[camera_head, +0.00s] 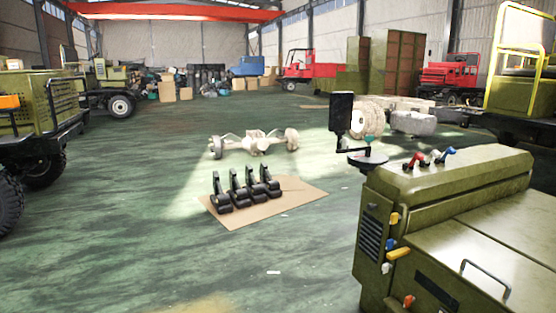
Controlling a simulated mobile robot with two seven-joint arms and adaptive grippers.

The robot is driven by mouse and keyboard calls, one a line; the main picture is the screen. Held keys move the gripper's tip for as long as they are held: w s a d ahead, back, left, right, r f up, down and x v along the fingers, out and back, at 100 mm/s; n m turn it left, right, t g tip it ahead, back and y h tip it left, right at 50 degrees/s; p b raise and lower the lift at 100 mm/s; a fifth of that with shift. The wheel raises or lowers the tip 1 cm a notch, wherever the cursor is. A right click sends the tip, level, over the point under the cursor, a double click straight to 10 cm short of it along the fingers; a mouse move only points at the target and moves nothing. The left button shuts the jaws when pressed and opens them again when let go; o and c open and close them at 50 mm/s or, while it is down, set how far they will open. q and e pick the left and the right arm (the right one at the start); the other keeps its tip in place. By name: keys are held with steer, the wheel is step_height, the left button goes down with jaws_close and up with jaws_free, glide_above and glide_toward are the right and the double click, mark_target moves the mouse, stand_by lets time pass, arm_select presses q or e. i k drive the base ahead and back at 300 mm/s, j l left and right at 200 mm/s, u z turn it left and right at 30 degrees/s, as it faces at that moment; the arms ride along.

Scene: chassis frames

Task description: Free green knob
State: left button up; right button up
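An olive-green machine housing (450,178) stands at the right. On its top are a red lever knob (415,157), a small red-and-white one (436,155) and a blue one (449,152). On its front face are a yellow knob (398,254), a smaller yellow one (395,219), a blue one (391,244) and an orange-red one (409,301). Neither gripper is in view.
Several black pedal-like parts (243,190) stand on a brown cardboard sheet (290,199) on the green floor. A black mirror-like panel (341,112) rises beside the housing. An axle (255,143) lies behind. A green vehicle (40,115) stands at left. Floor in the foreground is clear.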

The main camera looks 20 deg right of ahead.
mark_target(368, 138)
steer(key=i+j, duration=0.1)
steer(key=i, duration=0.45)
steer(key=i+z, duration=0.1)
steer(key=i, duration=0.45)
steer(key=i+j, duration=0.2)
steer(key=i, duration=0.3)
steer(key=i+z, duration=0.25)
steer(key=z, duration=0.2)
steer(key=i+j+z, duration=0.2)
steer(key=z, duration=0.2)
steer(key=i+j+z, duration=0.25)
steer(key=z, duration=0.2)
steer(key=i+j+z, duration=0.15)
steer(key=z, duration=0.25)
steer(key=i+j+z, duration=0.1)
steer(key=j+z, duration=0.75)
steer(key=i+l, duration=0.05)
